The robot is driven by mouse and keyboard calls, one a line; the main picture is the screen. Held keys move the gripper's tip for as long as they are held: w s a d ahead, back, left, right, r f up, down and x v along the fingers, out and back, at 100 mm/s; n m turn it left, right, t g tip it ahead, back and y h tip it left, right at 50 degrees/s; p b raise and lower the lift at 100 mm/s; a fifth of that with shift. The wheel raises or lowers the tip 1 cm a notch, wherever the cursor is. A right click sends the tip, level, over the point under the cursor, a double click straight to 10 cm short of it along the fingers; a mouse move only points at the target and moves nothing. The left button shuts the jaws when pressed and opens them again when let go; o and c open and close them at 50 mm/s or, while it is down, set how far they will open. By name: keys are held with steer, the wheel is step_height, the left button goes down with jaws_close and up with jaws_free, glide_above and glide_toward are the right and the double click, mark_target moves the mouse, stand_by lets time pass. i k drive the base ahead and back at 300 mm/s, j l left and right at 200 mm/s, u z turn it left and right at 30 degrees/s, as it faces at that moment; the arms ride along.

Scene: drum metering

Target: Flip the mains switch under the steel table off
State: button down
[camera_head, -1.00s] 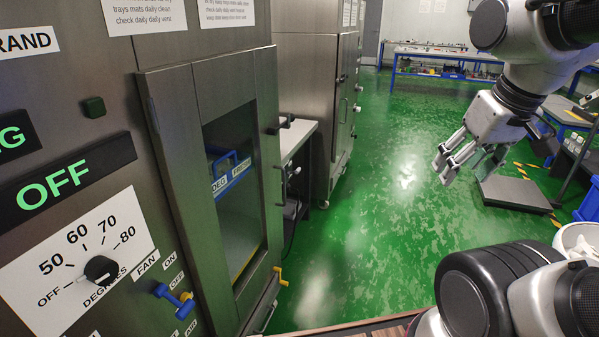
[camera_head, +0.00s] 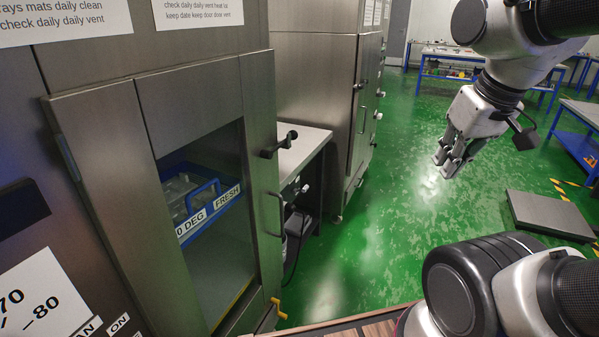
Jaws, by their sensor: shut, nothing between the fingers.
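A steel table (camera_head: 303,139) with a light grey top stands in the gap between the oven cabinet and the farther steel cabinet. A dark box (camera_head: 297,222) with a hanging cable is in the shadow under it. Small pale round parts show near the table's front, but I cannot tell whether any is the mains switch. My gripper (camera_head: 447,168) is shut and empty, held in the air over the green floor, to the right of the table and well apart from it.
The oven door (camera_head: 262,165) with its black latch and handle stands just left of the table. A blue tray (camera_head: 213,209) is behind its window. The green floor (camera_head: 390,215) ahead is clear. A grey floor platform (camera_head: 548,214) lies at right, and blue-framed benches (camera_head: 450,62) stand at the back.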

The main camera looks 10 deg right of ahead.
mark_target(306, 187)
steer(key=i+l+u, duration=0.15)
steer(key=i+l, duration=0.2)
steer(key=i+l+u, duration=0.15)
steer(key=i+l, duration=0.15)
steer(key=i+l+u, duration=0.1)
steer(key=i+l, duration=0.15)
steer(key=l, duration=0.3)
steer(key=i+l+u, duration=0.15)
steer(key=i+l, duration=0.15)
steer(key=l, duration=0.15)
